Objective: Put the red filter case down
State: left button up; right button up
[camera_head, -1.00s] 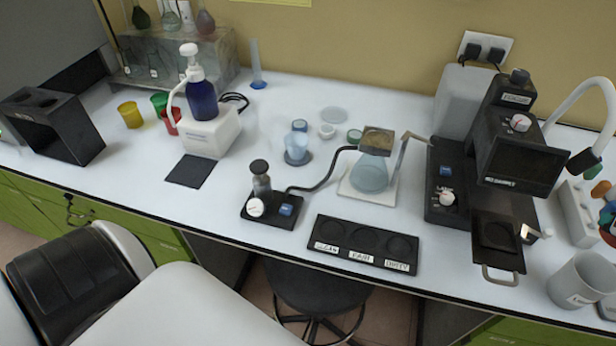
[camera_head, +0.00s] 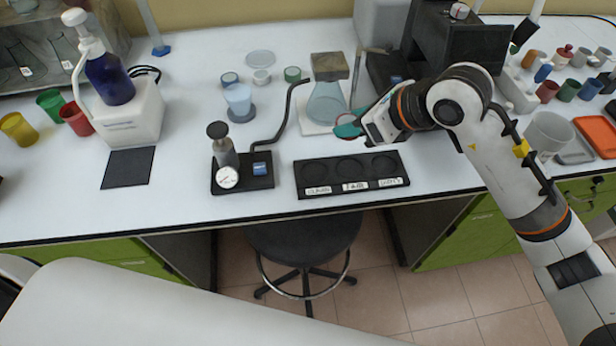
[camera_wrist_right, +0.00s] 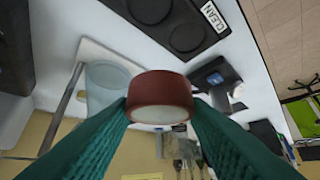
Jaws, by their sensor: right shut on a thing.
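My right gripper (camera_head: 350,127) has teal fingers and reaches in from the right, just right of the glass flask (camera_head: 326,103). In the right wrist view its fingers (camera_wrist_right: 160,112) are shut on the red filter case (camera_wrist_right: 160,88), a short round dark-red piece with a pale face. The case is mostly hidden by the fingers in the head view. It is held above the bench, behind the black tray (camera_head: 300,179). The tray has three round recesses, which look empty, with labels along the front; one reads CLEAN in the wrist view. My left gripper is out of view.
A black pump base with a gauge (camera_head: 228,177) and a bent tube is left of the tray.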

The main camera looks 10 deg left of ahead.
jog(key=a+f+n, duration=0.1)
jog(key=f, duration=0.1)
jog(key=s+a+f+n+g, duration=0.1)
jog(key=a+f, duration=0.1)
jog(key=s+a+f+n+g, duration=0.1)
jog(key=a+f, duration=0.1)
jog(key=f, duration=0.1)
jog(key=shift+s+y, duration=0.1)
jog(key=shift+y, duration=0.3)
notch_tip(320, 180, down, 4)
jog(key=shift+f+p, duration=0.25)
jog(key=shift+p, duration=0.2)
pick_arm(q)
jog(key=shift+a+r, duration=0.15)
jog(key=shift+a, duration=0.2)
